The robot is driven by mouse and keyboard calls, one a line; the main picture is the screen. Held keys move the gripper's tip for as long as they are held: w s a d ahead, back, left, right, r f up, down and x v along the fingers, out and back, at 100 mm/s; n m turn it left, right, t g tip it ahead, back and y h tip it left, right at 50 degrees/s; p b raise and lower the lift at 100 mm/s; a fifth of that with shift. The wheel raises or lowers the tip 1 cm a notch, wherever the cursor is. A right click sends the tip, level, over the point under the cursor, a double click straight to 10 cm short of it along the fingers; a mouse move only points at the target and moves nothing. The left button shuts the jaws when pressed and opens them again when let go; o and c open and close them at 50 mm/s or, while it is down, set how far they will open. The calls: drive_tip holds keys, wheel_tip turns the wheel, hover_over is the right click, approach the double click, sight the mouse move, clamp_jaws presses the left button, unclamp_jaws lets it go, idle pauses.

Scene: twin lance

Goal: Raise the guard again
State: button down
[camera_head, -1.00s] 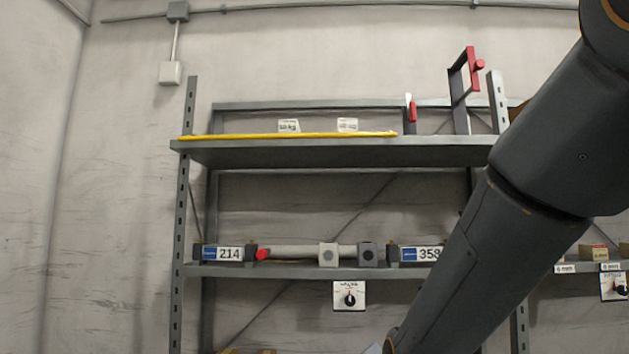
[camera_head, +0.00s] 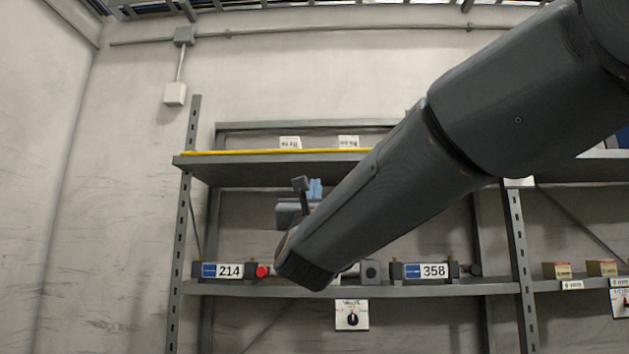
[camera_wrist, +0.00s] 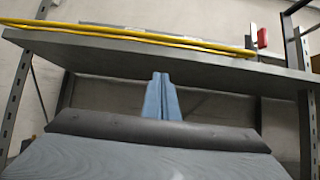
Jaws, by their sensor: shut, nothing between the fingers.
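A yellow bar (camera_head: 270,152), which looks like the guard, lies low along the upper shelf (camera_head: 230,172). Its right end is hidden by my arm in the head view. In the wrist view the yellow bar (camera_wrist: 130,36) runs along the shelf edge above my gripper. My gripper (camera_head: 315,188) has blue fingers and is just below the upper shelf, apart from the bar. In the wrist view the gripper (camera_wrist: 162,97) is shut and empty, its fingers pointing up toward the shelf. A red handle (camera_wrist: 262,38) stands near the bar's right end.
A dark upright post (camera_wrist: 289,40) stands right of the red handle. The lower shelf (camera_head: 440,289) carries boxes labelled 214 (camera_head: 228,271) and 358 (camera_head: 434,271) and a red knob (camera_head: 262,271). A dial plate (camera_head: 352,315) hangs beneath. Space left of the rack is clear.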

sight(287, 151)
drive_tip(key=w+r+p, duration=0.3)
drive_tip(key=r+p, duration=0.3)
drive_tip(key=r, duration=0.1)
drive_tip(key=shift+w+r, duration=0.2)
drive_tip(key=shift+w, duration=0.2)
drive_tip(key=shift+s, duration=0.1)
